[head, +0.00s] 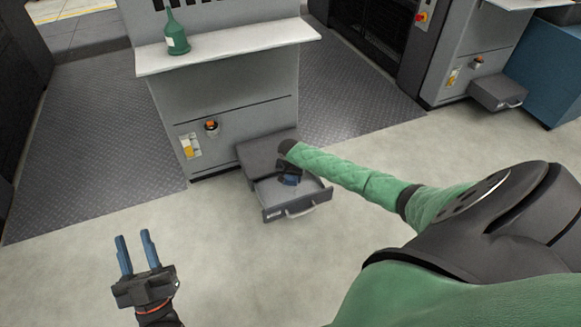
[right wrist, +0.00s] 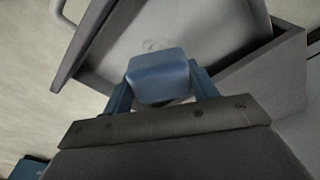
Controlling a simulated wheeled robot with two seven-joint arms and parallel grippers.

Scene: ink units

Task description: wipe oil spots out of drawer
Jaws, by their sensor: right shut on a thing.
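The drawer (head: 272,213) is pulled out low at the front of the grey unit. My right gripper (head: 290,179) reaches down into it. In the right wrist view the right gripper (right wrist: 162,88) is shut on a blue wiping block (right wrist: 158,72), held between its two fingers. The block is over the pale drawer floor (right wrist: 205,35); I cannot tell if it touches. A faint curved mark (right wrist: 152,44) shows on the floor just beyond the block. The gripper hides part of the drawer. My left gripper (head: 135,255) is open and empty, above the floor at the lower left.
A green oil bottle (head: 175,35) stands on the white shelf (head: 230,45) above the drawer. A knob with an orange top (head: 211,126) is on the unit's front. Another drawer box (head: 497,92) and a blue cabinet (head: 545,75) are at the right. The pale floor in front is clear.

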